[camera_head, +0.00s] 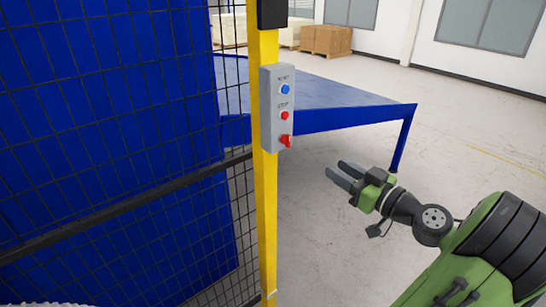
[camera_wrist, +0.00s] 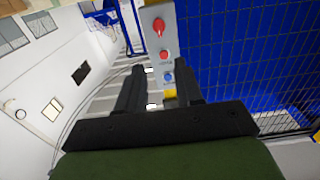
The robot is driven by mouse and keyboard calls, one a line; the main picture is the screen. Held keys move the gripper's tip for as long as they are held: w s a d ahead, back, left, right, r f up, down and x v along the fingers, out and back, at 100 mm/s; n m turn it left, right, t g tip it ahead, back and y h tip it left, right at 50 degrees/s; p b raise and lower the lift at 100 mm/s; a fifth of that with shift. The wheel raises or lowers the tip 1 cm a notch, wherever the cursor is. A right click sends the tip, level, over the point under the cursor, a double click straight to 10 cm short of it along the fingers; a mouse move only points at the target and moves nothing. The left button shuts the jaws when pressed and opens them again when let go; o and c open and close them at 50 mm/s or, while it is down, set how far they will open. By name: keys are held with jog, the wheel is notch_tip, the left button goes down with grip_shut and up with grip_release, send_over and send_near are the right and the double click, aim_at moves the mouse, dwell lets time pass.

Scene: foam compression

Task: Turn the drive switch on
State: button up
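A grey control box (camera_head: 270,108) is fixed to a yellow post. It carries a blue button (camera_head: 285,89) at the top, a small red button (camera_head: 284,115) in the middle and a larger red knob (camera_head: 286,141) at the bottom. I cannot read a drive label; the red knob may be the drive switch, and its setting is unclear. In the wrist view the box appears upside down, with the red knob (camera_wrist: 158,26) at the top. My gripper (camera_head: 338,170) is open and empty, to the right of and a little lower than the box in the head view, apart from it.
The yellow post (camera_head: 265,215) stands at the edge of a black mesh fence (camera_head: 110,150) with blue panels behind it. A blue table (camera_head: 330,97) stands behind the post. Cardboard boxes (camera_head: 326,40) are far back. The floor on the right is clear.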

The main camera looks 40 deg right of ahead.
aim_at(287, 140)
jog(key=w+p, duration=0.3)
jog(key=w, duration=1.3)
jog(key=shift+w+a, duration=0.15)
jog(key=shift+f, duration=0.1)
grip_shut()
